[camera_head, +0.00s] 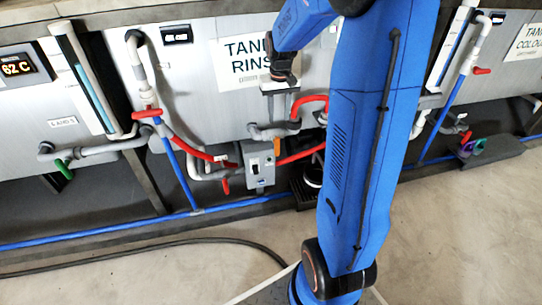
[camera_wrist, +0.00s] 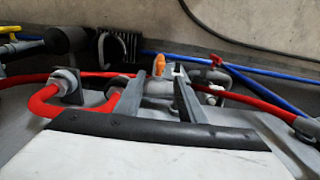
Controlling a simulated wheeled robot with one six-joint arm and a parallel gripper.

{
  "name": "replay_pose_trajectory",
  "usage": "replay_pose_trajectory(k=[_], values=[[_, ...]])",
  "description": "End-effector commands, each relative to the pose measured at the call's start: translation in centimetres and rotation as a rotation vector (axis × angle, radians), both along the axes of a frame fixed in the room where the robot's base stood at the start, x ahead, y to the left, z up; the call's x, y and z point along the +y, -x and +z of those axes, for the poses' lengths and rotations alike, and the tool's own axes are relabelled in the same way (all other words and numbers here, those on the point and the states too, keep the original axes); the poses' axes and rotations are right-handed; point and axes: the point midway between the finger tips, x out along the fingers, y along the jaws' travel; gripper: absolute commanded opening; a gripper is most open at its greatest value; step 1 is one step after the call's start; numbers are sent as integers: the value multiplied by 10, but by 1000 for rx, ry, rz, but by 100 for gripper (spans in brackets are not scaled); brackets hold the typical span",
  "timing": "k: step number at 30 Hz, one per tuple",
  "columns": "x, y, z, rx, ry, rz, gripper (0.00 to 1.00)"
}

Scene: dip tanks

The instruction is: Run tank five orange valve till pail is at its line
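The orange valve handle (camera_head: 277,146) stands upright on grey pipework low on the tank with the rinse sign. In the wrist view the orange handle (camera_wrist: 159,65) shows just beyond and between my finger tips. My gripper (camera_head: 281,108) points down in front of this tank, above the handle and apart from it. Its two grey fingers (camera_wrist: 160,78) are spread and hold nothing. A dark pail (camera_head: 313,173) stands low on the right, partly hidden by my blue arm. Its line and water level cannot be made out. The tank number is covered.
A red-handled valve (camera_head: 146,113) is to the left, a green one (camera_head: 64,168) farther left. A black hose (camera_head: 190,241) lies on the otherwise clear floor at left.

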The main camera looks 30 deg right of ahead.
Motion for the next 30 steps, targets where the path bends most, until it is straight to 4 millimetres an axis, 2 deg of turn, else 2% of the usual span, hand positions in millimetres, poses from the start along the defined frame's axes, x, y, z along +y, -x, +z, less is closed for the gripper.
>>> replay_pose_trajectory(k=[4,11,30], values=[[-7,-7,-9,12,-3,-9,36],[-8,-7,-28,15,-4,-9,36],[-7,-7,-139,15,-4,-9,36]])
